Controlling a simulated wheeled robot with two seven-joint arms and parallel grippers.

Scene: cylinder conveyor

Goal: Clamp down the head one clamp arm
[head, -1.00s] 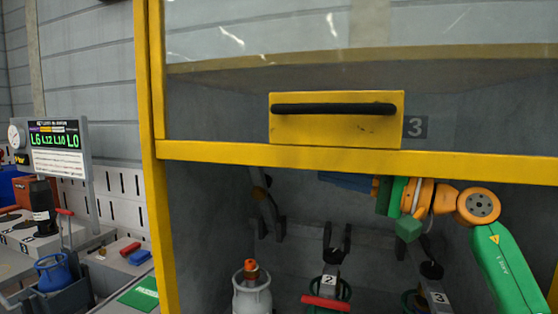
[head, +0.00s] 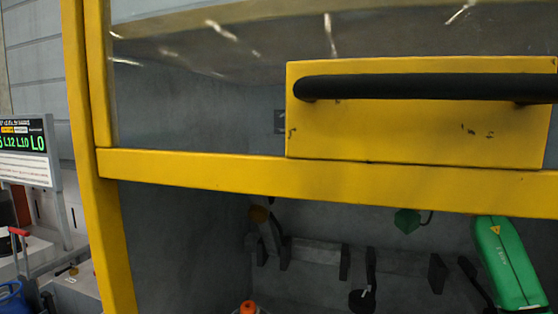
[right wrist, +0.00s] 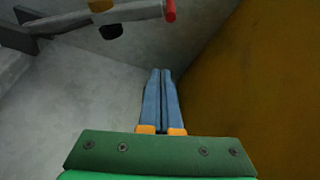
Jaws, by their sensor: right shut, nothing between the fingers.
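A clamp arm (head: 268,235), the leftmost at the back of the cabinet and so probably head one's, stands raised and tilted with an orange part at its top. An orange cylinder top (head: 248,307) shows below it at the bottom edge. In the right wrist view, a grey bar with an orange collar and a red tip (right wrist: 170,11) lies beyond my fingers; I cannot tell which clamp it belongs to. My right gripper (right wrist: 160,72) is shut and empty, its blue fingers together and apart from the bar. My left gripper is out of view.
A yellow-framed clear door with a black handle (head: 425,87) is raised across the front, leaving an opening below its lower bar (head: 230,172). A yellow post (head: 90,180) bounds the left. A brown-yellow panel (right wrist: 255,80) stands close right of my fingers.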

